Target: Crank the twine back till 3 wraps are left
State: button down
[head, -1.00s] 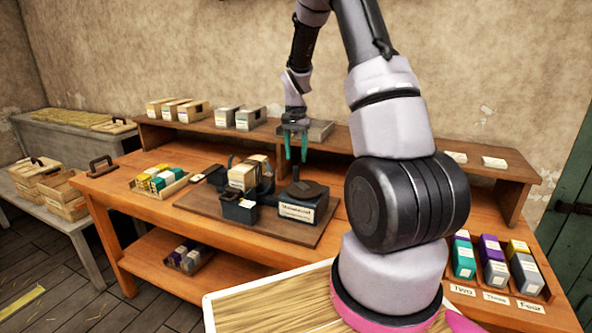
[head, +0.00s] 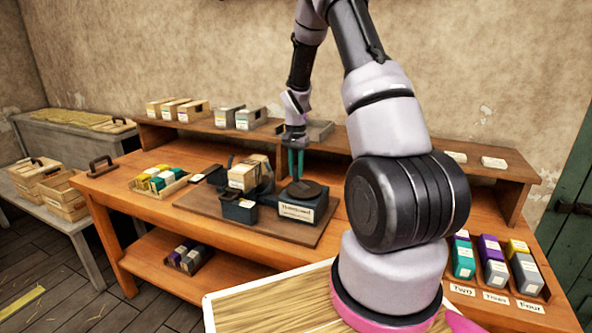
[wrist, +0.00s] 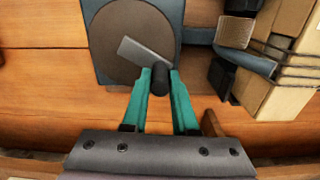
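The crank is a grey arm (wrist: 143,53) with a black knob (wrist: 160,80), over a brown disc (wrist: 118,30) on a dark square box; the labelled box (head: 297,207) shows in the head view. My gripper (wrist: 162,76) has teal fingers on both sides of the knob, seemingly closed on it; it also shows in the head view (head: 295,172). A pale bundle (wrist: 288,75) stands right of the crank in the wrist view, with several dark twine wraps around it. It also shows in the head view (head: 243,176). The wraps are too small to count there.
The press stands on a dark board (head: 190,203) on the wooden bench. A tray of coloured blocks (head: 160,182) lies to the left. A raised shelf (head: 340,137) with boxes runs behind. Coloured bins (head: 493,262) stand at the right.

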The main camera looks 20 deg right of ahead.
aim_at(299, 194)
jog(key=shift+a, duration=0.1)
jog(key=n, duration=0.1)
jog(key=a+n, duration=0.1)
jog(key=shift+s+n, duration=0.2)
jog(key=shift+n, duration=0.2)
jog(key=n, duration=0.1)
jog(key=s+a+n, duration=0.1)
jog(key=n, duration=0.1)
jog(key=shift+n, duration=0.3)
jog(key=n, duration=0.1)
jog(key=s+n, duration=0.1)
jog(key=n, duration=0.1)
jog(key=shift+a+n, duration=0.3)
jog(key=shift+a, duration=0.1)
jog(key=n, duration=0.1)
jog(key=s+n, duration=0.1)
jog(key=shift+s+a+n, duration=0.1)
jog(key=shift+a+n, duration=0.1)
jog(key=shift+n, duration=0.2)
jog(key=n, duration=0.1)
jog(key=s+n, duration=0.1)
jog(key=n, duration=0.1)
jog(key=s+n, duration=0.1)
jog(key=n, duration=0.1)
jog(key=shift+d, duration=0.1)
jog(key=n, duration=0.2)
jog(key=s+n, duration=0.1)
jog(key=n, duration=0.1)
jog(key=s+d+n, duration=0.1)
jog(key=shift+n, duration=0.4)
